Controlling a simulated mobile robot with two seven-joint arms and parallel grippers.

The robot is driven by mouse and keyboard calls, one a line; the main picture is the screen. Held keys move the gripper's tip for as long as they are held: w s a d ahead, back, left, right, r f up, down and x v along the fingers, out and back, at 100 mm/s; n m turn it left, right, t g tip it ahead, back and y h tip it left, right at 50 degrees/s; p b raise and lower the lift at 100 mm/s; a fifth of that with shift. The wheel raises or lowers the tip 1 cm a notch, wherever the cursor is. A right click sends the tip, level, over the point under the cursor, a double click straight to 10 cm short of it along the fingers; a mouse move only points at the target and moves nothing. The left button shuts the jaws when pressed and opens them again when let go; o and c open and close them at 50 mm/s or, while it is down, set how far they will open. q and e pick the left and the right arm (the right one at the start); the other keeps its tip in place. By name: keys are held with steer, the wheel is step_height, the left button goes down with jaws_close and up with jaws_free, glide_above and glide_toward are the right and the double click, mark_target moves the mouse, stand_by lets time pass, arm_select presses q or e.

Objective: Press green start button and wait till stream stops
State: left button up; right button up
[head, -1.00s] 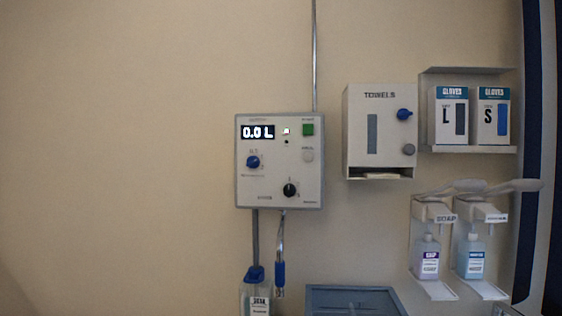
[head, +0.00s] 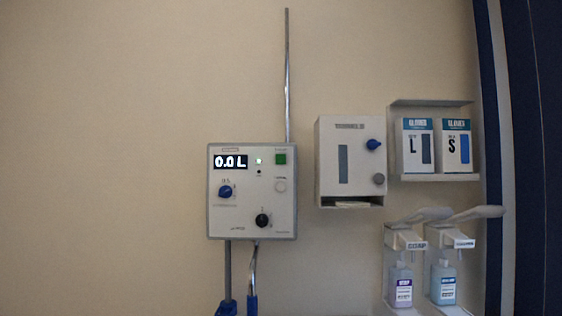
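The green start button (head: 280,159) sits at the upper right of a grey-white wall-mounted control box (head: 240,222). A blue knob (head: 225,192), a black knob (head: 262,220) and a pale round button (head: 280,185) are also on the box face. A grey tube and a shiny hose run down from the box to blue parts at the bottom edge. No stream of liquid shows. Neither of my grippers is in view.
A towel dispenser (head: 330,190) hangs right of the box. Glove boxes L (head: 416,130) and S (head: 453,132) sit on a wall shelf. Two bottle dispensers (head: 404,290) hang below. A metal pipe (head: 287,80) rises above the box. The wall at left is bare.

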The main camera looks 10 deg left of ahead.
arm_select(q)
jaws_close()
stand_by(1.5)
